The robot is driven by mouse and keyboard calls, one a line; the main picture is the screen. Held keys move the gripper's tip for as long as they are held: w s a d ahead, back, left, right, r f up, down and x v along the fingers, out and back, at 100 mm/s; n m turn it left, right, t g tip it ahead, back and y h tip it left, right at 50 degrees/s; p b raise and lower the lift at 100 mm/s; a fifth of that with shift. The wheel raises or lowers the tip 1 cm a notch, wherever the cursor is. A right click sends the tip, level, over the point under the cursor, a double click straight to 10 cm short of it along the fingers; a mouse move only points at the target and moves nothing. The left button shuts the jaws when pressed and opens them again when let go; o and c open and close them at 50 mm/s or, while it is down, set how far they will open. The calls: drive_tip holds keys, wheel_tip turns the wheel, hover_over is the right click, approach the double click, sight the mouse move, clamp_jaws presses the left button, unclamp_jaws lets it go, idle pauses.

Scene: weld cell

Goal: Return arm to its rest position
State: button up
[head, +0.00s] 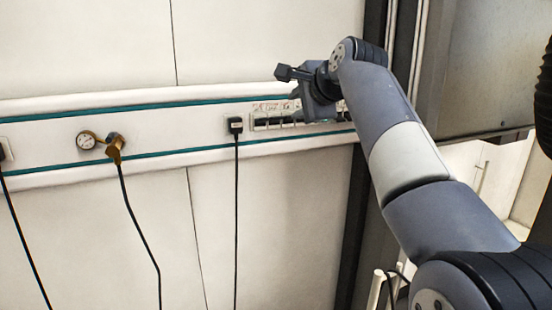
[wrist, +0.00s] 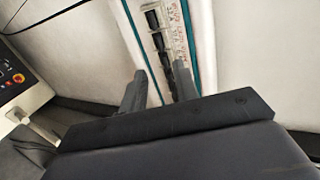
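My arm reaches up from the lower right of the head view, bent over at the top. My gripper (head: 318,104) is in front of the wall strip, over the right part of a row of sockets or switches (head: 272,121). In the wrist view my gripper (wrist: 159,84) has its two fingers apart, with nothing held between them. The socket row (wrist: 158,40) shows beyond and between the fingers. Whether the fingertips touch the strip cannot be told.
A black plug (head: 235,125) with a hanging cable is left of the row. A round gauge (head: 87,140) and a brass fitting (head: 115,146) with a cable are further left. A dark post (head: 357,215) stands behind my arm. The wrist view shows a control panel (wrist: 14,75) with a red button.

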sight(277, 119)
drive_tip(key=p+x, duration=0.3)
drive_tip(key=x, duration=0.7)
drive_tip(key=shift+w+a+f, duration=0.1)
drive_tip(key=shift+w+a, duration=0.05)
drive_tip(key=shift+w, duration=0.2)
drive_tip(key=shift+w+f, duration=0.2)
drive_tip(key=shift+f, duration=0.05)
drive_tip(key=shift+s+f+t, duration=0.1)
drive_tip(key=shift+s+t, duration=0.2)
drive_tip(key=shift+t, duration=0.1)
drive_tip(key=shift+f+t+y, duration=0.25)
drive_tip(key=shift+t+y, duration=0.15)
drive_tip(key=shift+f+t+y+b, duration=0.45)
drive_tip(key=shift+t+b, duration=0.55)
drive_tip(key=shift+b, duration=0.2)
